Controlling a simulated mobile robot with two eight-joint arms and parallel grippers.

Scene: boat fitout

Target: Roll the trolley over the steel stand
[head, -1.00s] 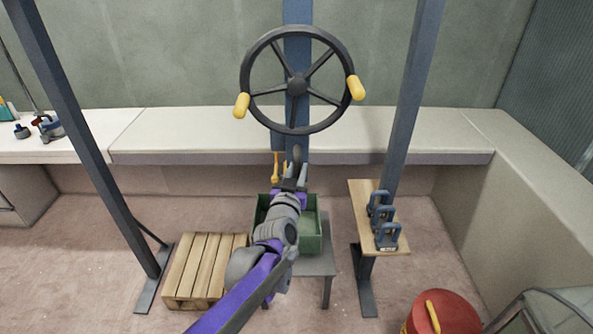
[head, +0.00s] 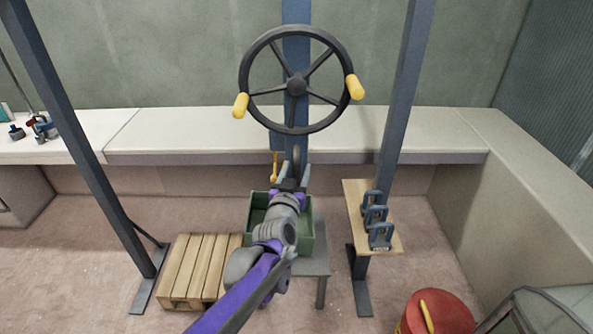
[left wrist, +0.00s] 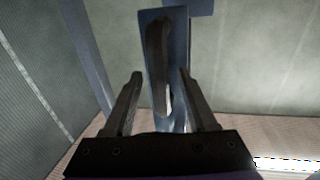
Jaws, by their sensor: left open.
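The steel stand (head: 320,262) is a grey table on the floor, with a green open crate (head: 306,243) on its top. My left arm hides part of both. A large dark handwheel (head: 344,62) with two yellow grips stands upright before a blue-grey post. Below it is a narrow dark rounded piece (head: 297,155), seen edge-on. My left gripper (head: 294,174) is open, its fingers pointing up at this piece. In the left wrist view the dark piece (left wrist: 159,60) rises between and beyond the spread fingers (left wrist: 160,95); contact cannot be told. I cannot clearly identify the trolley. My right gripper is out of view.
A yellow hook-like part (head: 275,168) hangs left of the gripper. A wooden pallet (head: 198,262) lies left of the stand. Blue posts (head: 85,140) flank the area. A red drum (head: 447,312) is at lower right.

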